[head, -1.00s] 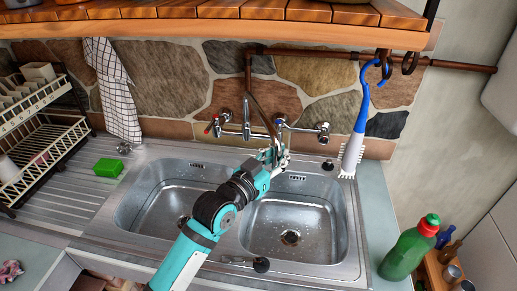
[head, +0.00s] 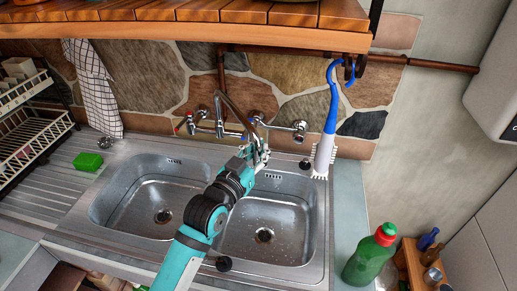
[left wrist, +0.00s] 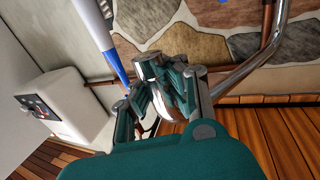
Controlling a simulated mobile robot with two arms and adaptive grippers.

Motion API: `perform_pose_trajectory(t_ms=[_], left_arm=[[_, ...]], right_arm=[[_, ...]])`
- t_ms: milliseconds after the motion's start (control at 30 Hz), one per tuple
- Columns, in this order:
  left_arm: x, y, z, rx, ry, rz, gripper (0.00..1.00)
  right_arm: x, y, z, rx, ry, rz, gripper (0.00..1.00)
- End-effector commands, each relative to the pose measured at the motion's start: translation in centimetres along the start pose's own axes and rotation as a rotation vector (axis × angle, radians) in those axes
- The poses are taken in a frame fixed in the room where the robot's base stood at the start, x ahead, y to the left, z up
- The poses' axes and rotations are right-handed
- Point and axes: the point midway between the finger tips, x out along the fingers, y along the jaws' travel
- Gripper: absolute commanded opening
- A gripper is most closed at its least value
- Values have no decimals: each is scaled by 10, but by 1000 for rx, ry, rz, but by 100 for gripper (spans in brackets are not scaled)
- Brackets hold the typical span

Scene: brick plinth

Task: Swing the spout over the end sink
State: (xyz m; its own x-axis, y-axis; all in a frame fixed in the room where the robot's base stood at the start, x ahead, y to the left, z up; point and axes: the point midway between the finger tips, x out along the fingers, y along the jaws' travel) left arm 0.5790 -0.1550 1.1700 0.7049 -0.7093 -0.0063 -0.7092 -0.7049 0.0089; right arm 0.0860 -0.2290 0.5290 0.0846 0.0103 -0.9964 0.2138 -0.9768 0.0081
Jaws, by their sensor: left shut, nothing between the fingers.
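The spout (head: 236,109) is a curved metal pipe on the wall tap (head: 219,128). It slants down to the right towards the right basin. In the left wrist view the chrome spout (left wrist: 262,55) comes down from the upper right and passes behind the fingers. My left gripper (head: 260,150) is shut at the spout's lower end. In the left wrist view its fingers (left wrist: 168,88) hide part of the pipe, and I cannot tell whether they touch it. The sink has a left basin (head: 140,205) and a right basin (head: 285,230). My right gripper is not in view.
A blue-and-white brush (head: 328,130) hangs right of the tap. A wooden shelf (head: 230,13) overhangs the back. A green bottle (head: 367,258) stands at the right. A green sponge (head: 88,162) and a dish rack (head: 25,135) are at the left.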

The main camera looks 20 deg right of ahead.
Motion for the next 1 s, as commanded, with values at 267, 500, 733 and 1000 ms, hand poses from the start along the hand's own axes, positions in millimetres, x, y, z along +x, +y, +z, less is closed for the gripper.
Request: perform_pose_trajectory(t_ms=[267, 500, 733, 1000], left_arm=[[0, 3, -7, -2, 16, 5, 35], [0, 1, -4, -1, 10, 2, 43], [-12, 0, -2, -1, 5, 0, 43], [-68, 1, -2, 0, 7, 1, 43]], right_arm=[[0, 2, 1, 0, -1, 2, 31], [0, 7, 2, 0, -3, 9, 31], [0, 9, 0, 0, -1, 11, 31], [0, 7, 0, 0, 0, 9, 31]])
